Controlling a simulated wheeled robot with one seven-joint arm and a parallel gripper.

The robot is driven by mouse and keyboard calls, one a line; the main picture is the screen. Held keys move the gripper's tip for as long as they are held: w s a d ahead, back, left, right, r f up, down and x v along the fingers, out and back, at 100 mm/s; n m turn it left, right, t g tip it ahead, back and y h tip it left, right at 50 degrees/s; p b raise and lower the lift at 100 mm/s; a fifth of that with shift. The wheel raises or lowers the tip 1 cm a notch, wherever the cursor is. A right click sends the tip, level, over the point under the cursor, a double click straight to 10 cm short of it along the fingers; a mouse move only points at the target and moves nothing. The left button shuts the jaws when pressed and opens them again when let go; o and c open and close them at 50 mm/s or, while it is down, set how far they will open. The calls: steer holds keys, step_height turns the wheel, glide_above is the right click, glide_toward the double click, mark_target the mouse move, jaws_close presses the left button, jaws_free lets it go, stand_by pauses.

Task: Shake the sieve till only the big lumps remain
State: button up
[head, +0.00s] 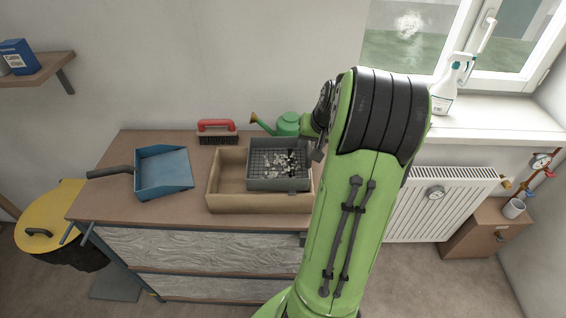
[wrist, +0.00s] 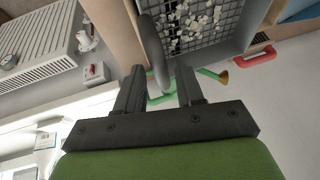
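The sieve (head: 262,184) is a grey square box with a mesh floor, at the right part of a wooden box (head: 228,188). Pale lumps (head: 280,162) of mixed sizes lie on its mesh. The sieve (wrist: 225,50) and lumps (wrist: 190,22) also show at the top of the wrist view. A grey bar, apparently the sieve's handle (wrist: 154,50), reaches down between my fingertips. My gripper (wrist: 160,75) is open, with gaps visible on both sides of the bar. In the head view my gripper (head: 318,150) is at the sieve's right side, partly hidden by my arm.
A blue dustpan (head: 163,172) lies left of the wooden box on the bench (head: 110,195). A red-handled brush (head: 217,131) and a green watering can (head: 288,124) stand behind. A radiator (head: 440,205) and windowsill with a spray bottle (head: 446,95) are at right.

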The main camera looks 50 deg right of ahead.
jaws_close()
steer(key=shift+w+a, duration=0.2)
stand_by(1.7)
